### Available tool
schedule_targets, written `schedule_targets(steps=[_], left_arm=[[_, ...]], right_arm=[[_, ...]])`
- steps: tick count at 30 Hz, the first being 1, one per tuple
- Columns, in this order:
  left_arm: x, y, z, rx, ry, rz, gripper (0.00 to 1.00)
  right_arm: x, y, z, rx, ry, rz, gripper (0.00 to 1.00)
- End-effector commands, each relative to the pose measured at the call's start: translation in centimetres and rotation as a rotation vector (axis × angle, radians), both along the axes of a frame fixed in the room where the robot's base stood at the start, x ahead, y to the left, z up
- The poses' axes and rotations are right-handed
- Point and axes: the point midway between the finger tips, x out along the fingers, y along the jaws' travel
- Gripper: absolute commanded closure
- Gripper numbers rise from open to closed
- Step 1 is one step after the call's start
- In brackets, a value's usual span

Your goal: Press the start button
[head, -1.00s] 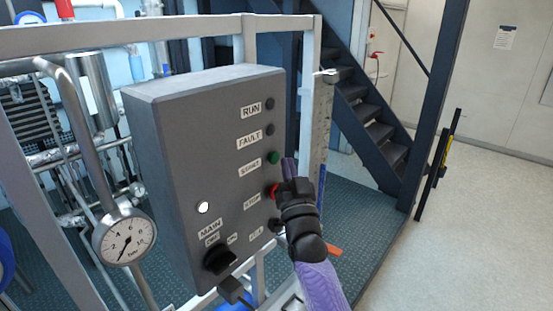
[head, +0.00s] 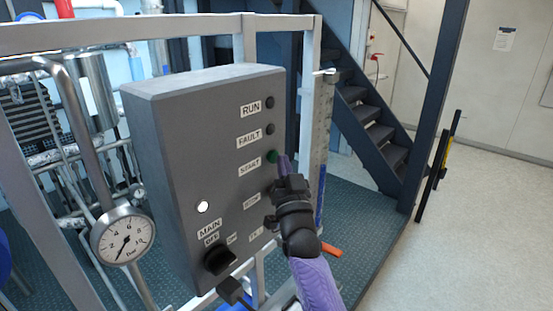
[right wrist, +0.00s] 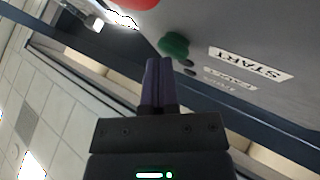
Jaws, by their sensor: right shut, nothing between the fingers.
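The green start button (head: 271,157) sits on the right side of the grey control box (head: 180,130), beside the START label (head: 249,168). My right gripper (head: 283,163) is shut and empty, with its purple fingertips just right of the button in the head view. In the right wrist view the shut fingers (right wrist: 159,62) point toward the green button (right wrist: 174,45), with their tips just below it in the picture. I cannot tell whether they touch it. The red stop button (right wrist: 135,3) is partly in that view; in the head view my gripper hides it. My left gripper is not in view.
The box also carries RUN (head: 269,102) and FAULT (head: 269,129) lamps, a black main switch (head: 219,260) and a lit white lamp (head: 203,207). A pressure gauge (head: 123,236) stands left of it. A metal frame surrounds the box. Stairs (head: 375,130) rise behind.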

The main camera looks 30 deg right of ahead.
Motion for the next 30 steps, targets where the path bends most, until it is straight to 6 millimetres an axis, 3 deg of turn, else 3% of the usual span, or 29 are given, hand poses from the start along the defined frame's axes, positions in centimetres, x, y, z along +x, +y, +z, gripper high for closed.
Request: schedule_targets(steps=[18,30], left_arm=[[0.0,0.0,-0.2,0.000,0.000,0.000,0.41],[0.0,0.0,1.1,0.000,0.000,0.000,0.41]], right_arm=[[0.3,0.1,0.0,0.000,0.001,0.000,1.00],[-1.3,-0.5,0.1,-0.001,0.001,0.000,1.00]])
